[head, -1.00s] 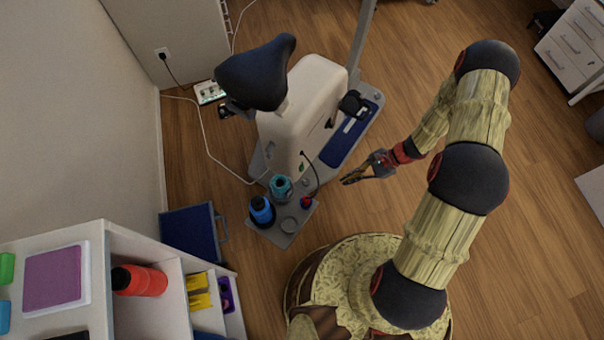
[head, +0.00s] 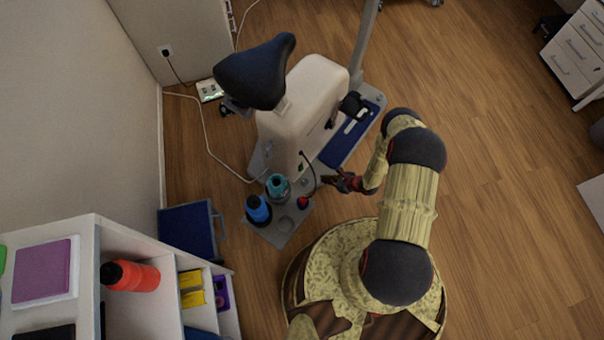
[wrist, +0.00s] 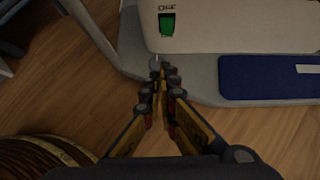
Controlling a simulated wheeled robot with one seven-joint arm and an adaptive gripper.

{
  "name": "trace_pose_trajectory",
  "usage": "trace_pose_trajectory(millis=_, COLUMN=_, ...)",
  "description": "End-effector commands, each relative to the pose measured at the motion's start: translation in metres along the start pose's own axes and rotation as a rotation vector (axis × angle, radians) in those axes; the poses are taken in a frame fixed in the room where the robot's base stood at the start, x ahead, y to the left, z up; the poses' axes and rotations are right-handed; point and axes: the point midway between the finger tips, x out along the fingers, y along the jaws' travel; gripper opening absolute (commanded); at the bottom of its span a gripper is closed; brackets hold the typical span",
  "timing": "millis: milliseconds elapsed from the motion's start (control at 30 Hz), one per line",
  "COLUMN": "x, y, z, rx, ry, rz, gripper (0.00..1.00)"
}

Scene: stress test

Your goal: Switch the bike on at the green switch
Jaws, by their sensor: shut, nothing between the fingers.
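The exercise bike (head: 300,105) has a white body and a dark saddle. Its green switch (wrist: 167,25) is on the lower white body near the top of the wrist view, under a small dark label. It shows small in the head view (head: 300,168). My gripper (wrist: 160,66) is shut and empty, with its fingertips pointing toward the switch and appearing below it in the wrist view. In the head view my gripper (head: 327,177) is to the right of the switch, close to the bike's base. I cannot tell whether the fingertips touch anything.
A blue bottle (head: 258,210), a teal cup (head: 277,187) and a red knob (head: 303,203) are on the grey plate near my gripper. A blue pad (wrist: 262,77) lies on the bike's base. A shelf (head: 85,240) stands lower left.

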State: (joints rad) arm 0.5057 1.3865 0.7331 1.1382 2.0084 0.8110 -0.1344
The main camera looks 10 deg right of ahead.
Motion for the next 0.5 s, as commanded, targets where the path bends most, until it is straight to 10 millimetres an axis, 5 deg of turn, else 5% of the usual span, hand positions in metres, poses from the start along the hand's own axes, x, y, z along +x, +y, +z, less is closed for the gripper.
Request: trace_pose_trajectory(millis=500, x=0.0017, y=-0.0066, z=-0.0026, rx=0.009, ry=0.01, rz=-0.026, gripper=0.0)
